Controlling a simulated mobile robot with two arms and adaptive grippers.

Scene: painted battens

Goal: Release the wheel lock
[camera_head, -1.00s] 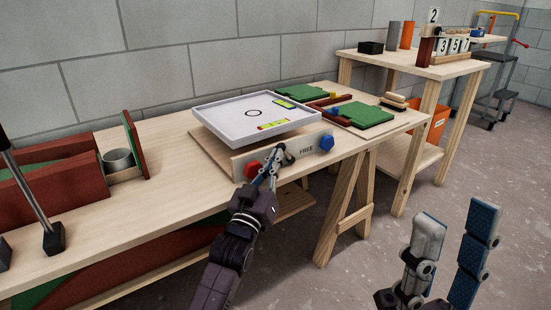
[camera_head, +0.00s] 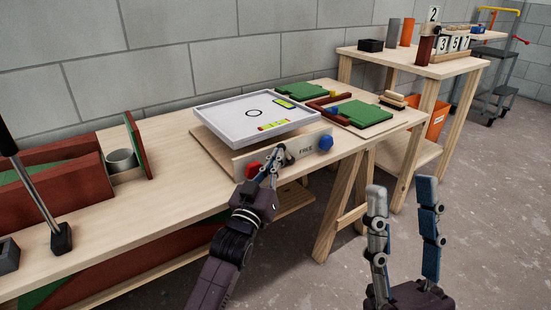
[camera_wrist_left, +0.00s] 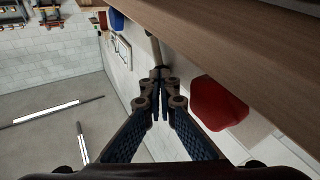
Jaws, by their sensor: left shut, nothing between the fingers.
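A pale upright panel (camera_head: 300,154) marked FREE stands along the bench's front edge, below a white tray. A red knob (camera_head: 253,170) is at its left and a blue knob (camera_head: 326,143) at its right. My left gripper (camera_head: 279,152) is at the panel between the knobs, beside the word. In the left wrist view its fingers (camera_wrist_left: 160,74) are shut. A pale rod-like part (camera_wrist_left: 152,48) shows just beyond the tips; I cannot tell whether they touch it. The red knob (camera_wrist_left: 218,103) is close on the right. My right gripper (camera_head: 403,192) is open and empty, in front of the bench.
The white tray (camera_head: 210,108) with yellow-green levels sits on a board above the panel. Green blocks (camera_head: 365,114) lie to its right. A trestle leg (camera_head: 340,205) stands below. Red boxes and a grey cup (camera_head: 121,160) are at the left.

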